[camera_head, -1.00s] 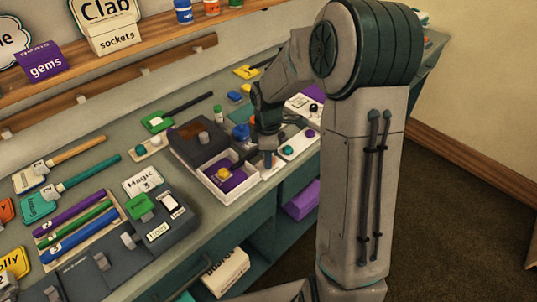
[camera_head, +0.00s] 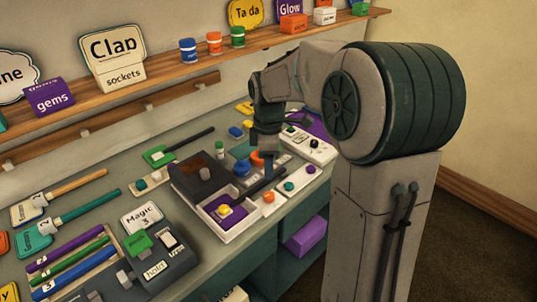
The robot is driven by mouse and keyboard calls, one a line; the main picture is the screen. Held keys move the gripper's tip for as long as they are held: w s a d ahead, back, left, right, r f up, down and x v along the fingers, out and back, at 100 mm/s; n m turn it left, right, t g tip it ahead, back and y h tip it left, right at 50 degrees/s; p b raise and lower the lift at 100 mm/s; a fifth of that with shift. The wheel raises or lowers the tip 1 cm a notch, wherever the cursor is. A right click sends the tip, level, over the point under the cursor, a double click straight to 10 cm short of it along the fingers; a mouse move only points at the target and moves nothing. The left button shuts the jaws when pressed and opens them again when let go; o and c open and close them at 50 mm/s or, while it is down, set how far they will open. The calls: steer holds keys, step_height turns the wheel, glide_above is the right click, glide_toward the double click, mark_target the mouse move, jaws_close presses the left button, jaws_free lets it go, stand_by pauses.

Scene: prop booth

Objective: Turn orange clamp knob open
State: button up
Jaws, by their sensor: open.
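An orange round part (camera_head: 257,158) shows just beside my gripper (camera_head: 268,165), partly hidden by it. A second, smaller orange knob (camera_head: 268,196) sits lower, on a white piece by the open box. I cannot tell for sure which one is the clamp knob. My gripper points down over the bench, close to the first orange part. It is open and I see nothing held. Whether its fingers touch the orange part is too small to tell.
A white-rimmed box (camera_head: 232,236) with purple lining stands left of my gripper. A blue knob (camera_head: 242,167) is close by. A white panel with a green knob (camera_head: 289,186) lies to the right. A wooden shelf (camera_head: 160,70) runs along the wall behind.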

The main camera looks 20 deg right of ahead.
step_height(320, 180, up, 2)
steer(key=shift+r, duration=0.2)
stand_by(0.3)
steer(key=s+m+t, duration=0.3)
steer(key=s+m, duration=1.2)
steer(key=s, duration=0.6)
steer(key=shift+f, duration=0.2)
